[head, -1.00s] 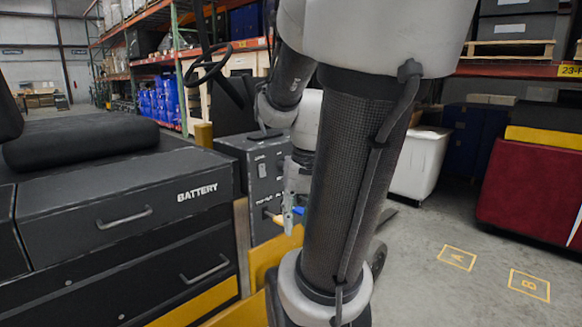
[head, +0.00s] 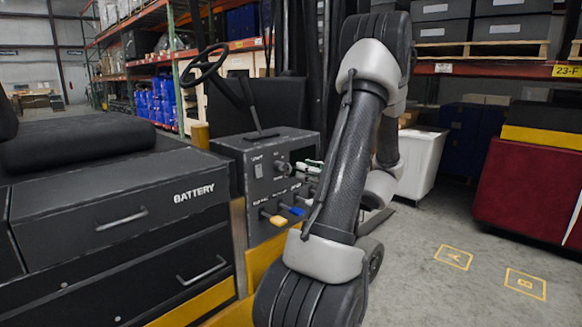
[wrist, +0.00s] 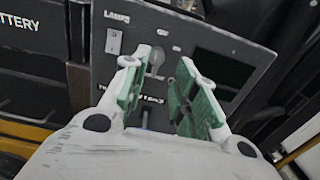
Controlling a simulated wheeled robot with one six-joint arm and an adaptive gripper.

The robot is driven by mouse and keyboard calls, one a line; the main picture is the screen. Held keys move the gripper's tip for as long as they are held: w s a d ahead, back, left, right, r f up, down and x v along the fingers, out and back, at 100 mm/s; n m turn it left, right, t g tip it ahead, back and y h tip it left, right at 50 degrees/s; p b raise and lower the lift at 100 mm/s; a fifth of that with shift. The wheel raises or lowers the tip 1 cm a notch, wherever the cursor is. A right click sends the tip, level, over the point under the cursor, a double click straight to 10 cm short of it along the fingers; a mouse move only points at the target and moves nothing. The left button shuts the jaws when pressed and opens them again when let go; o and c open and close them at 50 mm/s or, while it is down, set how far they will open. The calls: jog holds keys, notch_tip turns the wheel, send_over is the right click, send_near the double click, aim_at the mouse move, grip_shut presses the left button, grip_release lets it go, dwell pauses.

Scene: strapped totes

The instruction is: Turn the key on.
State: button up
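The dark control panel (head: 262,200) of a truck stands at centre in the head view. A grey key or knob (head: 281,168) projects from its upper part, right of the lamps switch (head: 258,170). In the wrist view the key (wrist: 156,58) shows between and beyond the fingertips. My gripper (wrist: 158,85) is open, with green pads apart on either side of the line to the key, not visibly touching it. In the head view my gripper (head: 309,167) is partly hidden by my arm, just right of the key. The key's exact angle is hard to tell.
Below the key, a yellow lever (head: 278,220) and a blue lever (head: 292,210) stick out of the panel. A dark display (wrist: 222,72) is right of the key in the wrist view. A steering wheel (head: 207,65) rises behind. The battery drawers (head: 120,215) are at left.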

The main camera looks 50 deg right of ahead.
aim_at(287, 168)
jog(key=w, duration=0.7)
jog(key=shift+w, duration=0.2)
jog(key=shift+a, duration=0.1)
grip_shut()
